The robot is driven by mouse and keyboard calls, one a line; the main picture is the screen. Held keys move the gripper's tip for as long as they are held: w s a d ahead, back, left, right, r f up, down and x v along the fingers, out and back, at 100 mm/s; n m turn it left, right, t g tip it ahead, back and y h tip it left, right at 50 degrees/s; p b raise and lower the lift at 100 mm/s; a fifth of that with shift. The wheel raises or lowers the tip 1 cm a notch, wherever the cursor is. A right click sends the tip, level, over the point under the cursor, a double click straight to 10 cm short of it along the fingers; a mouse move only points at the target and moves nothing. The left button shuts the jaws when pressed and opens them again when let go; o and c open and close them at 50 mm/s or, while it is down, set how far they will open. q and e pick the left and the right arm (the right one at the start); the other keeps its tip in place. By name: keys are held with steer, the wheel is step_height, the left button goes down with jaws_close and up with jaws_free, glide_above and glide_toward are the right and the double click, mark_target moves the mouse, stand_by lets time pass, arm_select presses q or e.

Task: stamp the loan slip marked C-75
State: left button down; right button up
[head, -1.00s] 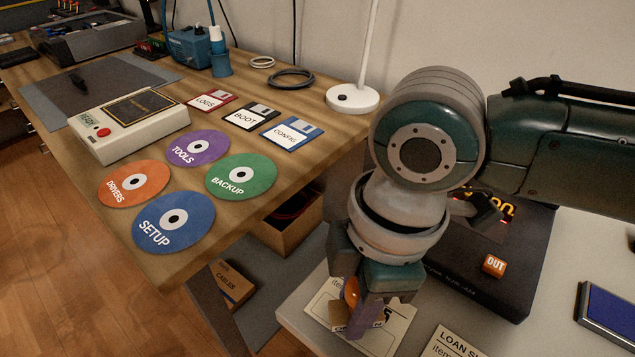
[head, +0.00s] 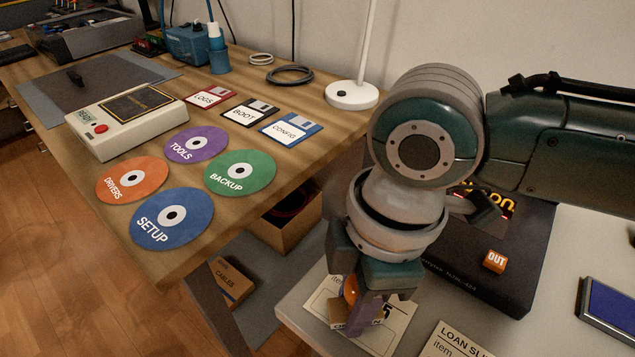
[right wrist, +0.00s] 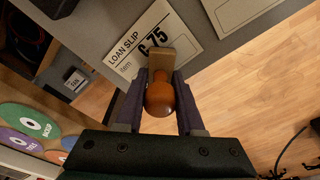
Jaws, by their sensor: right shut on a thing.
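My right gripper (head: 360,312) is shut on a stamp with a round orange-brown wooden handle (head: 351,287) and a light wooden block. In the right wrist view the stamp (right wrist: 160,97) sits between the two purple fingers. The loan slip marked C-75 (right wrist: 122,52) lies flat on the grey table under the stamp, which covers part of it. In the head view this slip (head: 397,325) is partly hidden by the gripper. I cannot tell whether the stamp touches the paper. My left gripper is not in view.
A second loan slip (head: 452,343) lies to the right. A blue ink pad (head: 608,312) is at the right edge. A black box (head: 480,290) with an orange OUT block (head: 495,261) stands behind. A wooden desk (head: 300,185) with discs and floppies is at the left.

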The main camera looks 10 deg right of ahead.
mark_target(354, 283)
steer(key=shift+f, duration=0.45)
stand_by(0.8)
steer(key=shift+f, duration=0.1)
stand_by(0.7)
step_height(354, 283, up, 7)
steer(key=p, duration=0.8)
stand_by(0.9)
